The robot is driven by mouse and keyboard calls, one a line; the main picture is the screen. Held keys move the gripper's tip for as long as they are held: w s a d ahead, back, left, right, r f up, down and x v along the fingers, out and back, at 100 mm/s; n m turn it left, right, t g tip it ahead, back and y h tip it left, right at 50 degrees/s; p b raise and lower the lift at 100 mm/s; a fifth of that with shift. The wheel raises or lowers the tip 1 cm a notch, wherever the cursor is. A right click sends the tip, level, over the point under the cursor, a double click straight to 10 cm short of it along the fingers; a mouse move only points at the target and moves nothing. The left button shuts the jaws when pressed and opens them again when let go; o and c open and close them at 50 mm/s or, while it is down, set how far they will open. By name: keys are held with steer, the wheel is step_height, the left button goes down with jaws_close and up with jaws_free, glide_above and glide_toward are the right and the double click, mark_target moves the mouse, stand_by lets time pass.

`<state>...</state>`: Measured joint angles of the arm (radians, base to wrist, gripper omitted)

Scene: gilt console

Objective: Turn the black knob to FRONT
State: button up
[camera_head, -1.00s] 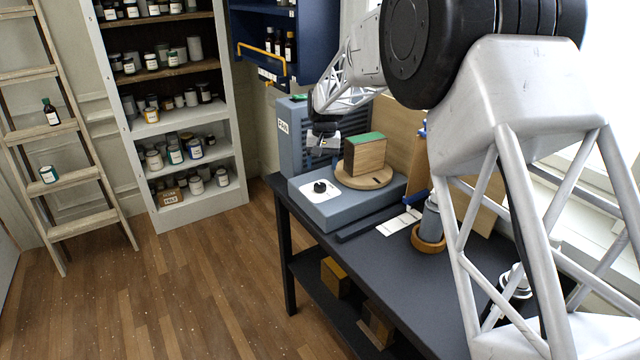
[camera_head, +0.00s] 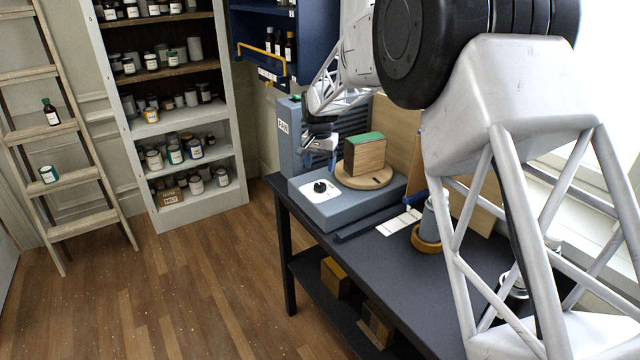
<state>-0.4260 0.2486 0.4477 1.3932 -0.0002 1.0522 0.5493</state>
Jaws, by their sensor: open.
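Any markings around the knob are too small to read. My gripper (camera_head: 318,154) hangs above and behind the knob, beside the wooden block, apart from the knob and empty. It points downward and its jaws are open. A round wooden turntable (camera_head: 362,183) on the same box carries a wooden block with a green top (camera_head: 365,154).
A grey louvred unit labelled FAN (camera_head: 290,130) stands behind the box. A blue cabinet with a yellow rail (camera_head: 262,60) hangs above it. A wooden ring with a grey cylinder (camera_head: 426,240) is farther right on the dark table (camera_head: 375,275).

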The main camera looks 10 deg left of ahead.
mark_target(320, 185)
steer(key=shift+f, duration=3.7)
steer(key=c, duration=0.9)
